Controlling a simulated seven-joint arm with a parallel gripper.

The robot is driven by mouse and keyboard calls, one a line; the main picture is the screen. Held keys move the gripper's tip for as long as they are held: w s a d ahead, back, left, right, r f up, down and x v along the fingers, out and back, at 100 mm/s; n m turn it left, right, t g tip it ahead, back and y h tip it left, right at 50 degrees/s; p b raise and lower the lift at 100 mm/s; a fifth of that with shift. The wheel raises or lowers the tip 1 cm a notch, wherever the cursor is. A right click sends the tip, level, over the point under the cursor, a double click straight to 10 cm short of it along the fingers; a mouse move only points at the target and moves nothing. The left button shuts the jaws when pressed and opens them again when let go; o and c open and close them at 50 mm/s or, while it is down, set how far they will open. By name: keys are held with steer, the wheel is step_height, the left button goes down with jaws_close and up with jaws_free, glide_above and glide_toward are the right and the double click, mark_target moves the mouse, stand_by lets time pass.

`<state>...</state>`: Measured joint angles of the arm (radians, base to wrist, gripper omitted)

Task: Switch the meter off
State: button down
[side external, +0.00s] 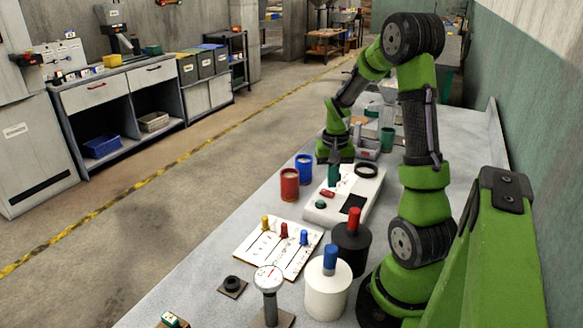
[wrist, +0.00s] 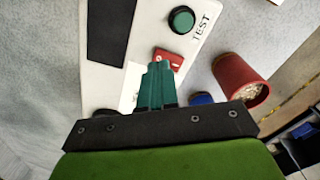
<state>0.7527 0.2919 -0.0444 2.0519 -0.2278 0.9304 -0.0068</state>
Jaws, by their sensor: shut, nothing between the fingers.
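The meter (side external: 338,212) is a white box on the grey bench, with a black screen (side external: 353,204), a green TEST button (side external: 320,204) and a red rocker switch (side external: 327,193). In the wrist view the switch (wrist: 176,59) shows white marks, and the TEST button (wrist: 181,20) lies beyond it. My gripper (side external: 333,183) is over the meter, its green fingers shut and empty. In the wrist view the fingertips (wrist: 160,66) are right beside the switch and overlap its near-left edge. I cannot tell whether they touch it, or which way the rocker is tipped.
A red cup (side external: 289,184) and a blue cup (side external: 304,168) stand left of the meter. A black ring (side external: 366,171) is at its far end. A white slider board (side external: 278,262), a dial gauge (side external: 269,278), a black cylinder (side external: 351,250) and a white cylinder (side external: 327,289) stand nearer the camera.

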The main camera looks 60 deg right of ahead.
mark_target(331, 194)
steer(key=shift+r, duration=2.45)
steer(key=shift+a+f, duration=0.1)
steer(key=shift+f, duration=0.1)
steer(key=a+r+n+t+y, duration=0.1)
steer(key=a+r+n+t, duration=0.2)
steer(key=a, duration=1.1)
steer(key=s+a+r+n+t+y, duration=0.1)
steer(key=a+r+n+t, duration=0.3)
steer(key=a+r, duration=0.5)
steer(key=a+n, duration=0.1)
steer(key=a, duration=0.4)
steer(key=shift+s+a, duration=0.25)
steer(key=shift+s, duration=0.05)
steer(key=shift+r, duration=0.1)
